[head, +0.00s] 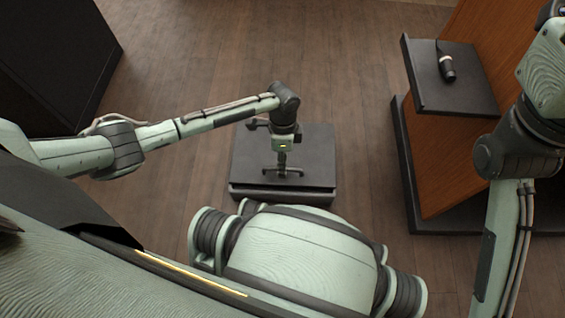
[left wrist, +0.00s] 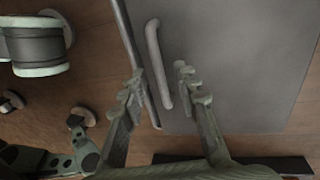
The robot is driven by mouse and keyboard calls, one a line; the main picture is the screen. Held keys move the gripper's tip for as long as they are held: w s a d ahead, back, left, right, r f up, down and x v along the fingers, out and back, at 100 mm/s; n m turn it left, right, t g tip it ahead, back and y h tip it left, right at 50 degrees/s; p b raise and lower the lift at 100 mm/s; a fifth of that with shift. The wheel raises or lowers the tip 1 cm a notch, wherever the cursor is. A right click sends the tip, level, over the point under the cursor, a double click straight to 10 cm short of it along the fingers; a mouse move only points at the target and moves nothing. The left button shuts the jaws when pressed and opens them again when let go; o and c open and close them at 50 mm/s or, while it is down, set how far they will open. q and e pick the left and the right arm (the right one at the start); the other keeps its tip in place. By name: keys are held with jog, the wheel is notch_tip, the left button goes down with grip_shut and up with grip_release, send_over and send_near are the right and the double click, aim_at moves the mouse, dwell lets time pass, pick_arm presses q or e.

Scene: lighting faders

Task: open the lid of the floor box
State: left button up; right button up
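The floor box (head: 318,160) is a low dark box on the wooden floor, below my left gripper (head: 282,163). Its flat lid looks shut, with a bar handle (head: 294,171) near the front edge. In the left wrist view the grey lid (left wrist: 240,60) fills the upper right, and the handle (left wrist: 157,62) lies along one edge. My left gripper (left wrist: 160,76) is open there, one finger on each side of the handle in the picture. I cannot tell whether a finger touches the handle or how high the fingertips are. My right gripper is out of view.
An orange-brown wooden cabinet (head: 445,165) with a black shelf (head: 465,95) stands at the right. A small black cylindrical item (head: 446,68) lies on the shelf. A large black block (head: 60,50) stands at the upper left. The floor behind the box is clear.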

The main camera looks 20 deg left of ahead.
pick_arm(q)
jog(key=shift+c, duration=0.6)
grip_shut()
jog(key=shift+r, duration=0.1)
